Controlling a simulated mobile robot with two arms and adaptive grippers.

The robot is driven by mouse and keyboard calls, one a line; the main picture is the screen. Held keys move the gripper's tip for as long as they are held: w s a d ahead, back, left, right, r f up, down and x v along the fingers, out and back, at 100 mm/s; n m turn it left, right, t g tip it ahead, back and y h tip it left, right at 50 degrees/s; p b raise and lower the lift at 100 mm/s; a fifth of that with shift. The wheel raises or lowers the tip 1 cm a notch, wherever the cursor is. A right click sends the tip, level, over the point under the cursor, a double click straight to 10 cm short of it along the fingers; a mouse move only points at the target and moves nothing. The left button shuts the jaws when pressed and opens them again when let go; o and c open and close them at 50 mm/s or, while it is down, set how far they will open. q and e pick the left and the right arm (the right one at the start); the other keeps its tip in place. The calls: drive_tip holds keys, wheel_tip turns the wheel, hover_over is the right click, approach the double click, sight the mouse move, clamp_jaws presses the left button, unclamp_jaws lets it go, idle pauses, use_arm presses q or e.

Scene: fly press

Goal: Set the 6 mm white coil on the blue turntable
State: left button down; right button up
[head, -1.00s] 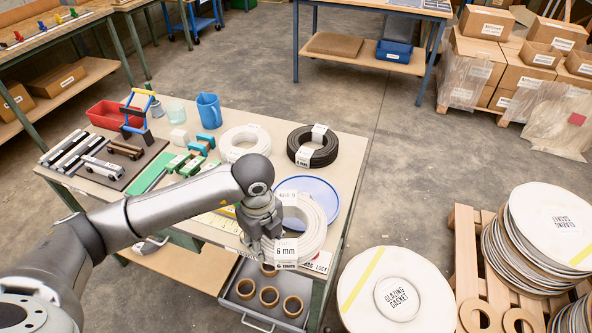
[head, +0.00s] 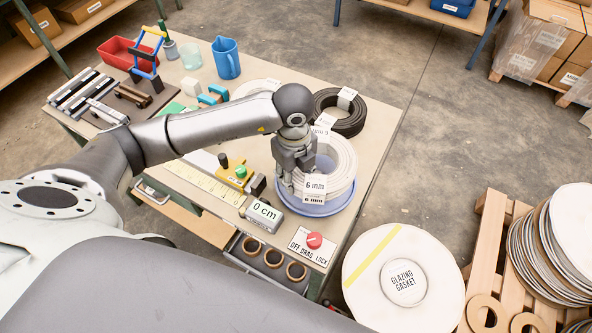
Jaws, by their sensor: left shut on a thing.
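The white coil with the "6 mm" label (head: 343,163) is over the blue turntable (head: 312,211) near the front right of the workbench. The turntable's blue rim shows around the coil's front and right side. I cannot tell whether the coil touches the turntable. My left gripper (head: 288,186) is shut on the coil's left side, beside the label. It hides part of the coil and of the turntable's left edge. My right gripper is not in view.
A black coil (head: 352,121) lies just behind the turntable, and another white coil (head: 257,86) is partly behind my arm. A "0 cm" display (head: 264,215), a red knob (head: 314,240) and a yellow box with a green button (head: 234,175) stand in front and to the left.

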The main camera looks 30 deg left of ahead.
use_arm(q)
wheel_tip(320, 180, down, 4)
drive_tip(key=shift+w+r+b, duration=0.1)
drive_tip(key=shift+w+b, duration=0.05)
drive_tip(key=shift+b, duration=1.05)
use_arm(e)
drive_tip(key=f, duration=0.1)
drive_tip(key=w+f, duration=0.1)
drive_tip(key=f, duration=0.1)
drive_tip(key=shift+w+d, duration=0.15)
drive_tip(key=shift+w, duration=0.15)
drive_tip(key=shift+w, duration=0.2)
use_arm(q)
drive_tip(key=shift+f+b, duration=0.5)
drive_tip(key=shift+f, duration=0.05)
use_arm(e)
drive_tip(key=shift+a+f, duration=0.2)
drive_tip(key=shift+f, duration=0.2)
use_arm(q)
drive_tip(key=c, duration=1.2)
unclamp_jaws()
drive_tip(key=shift+f, duration=0.1)
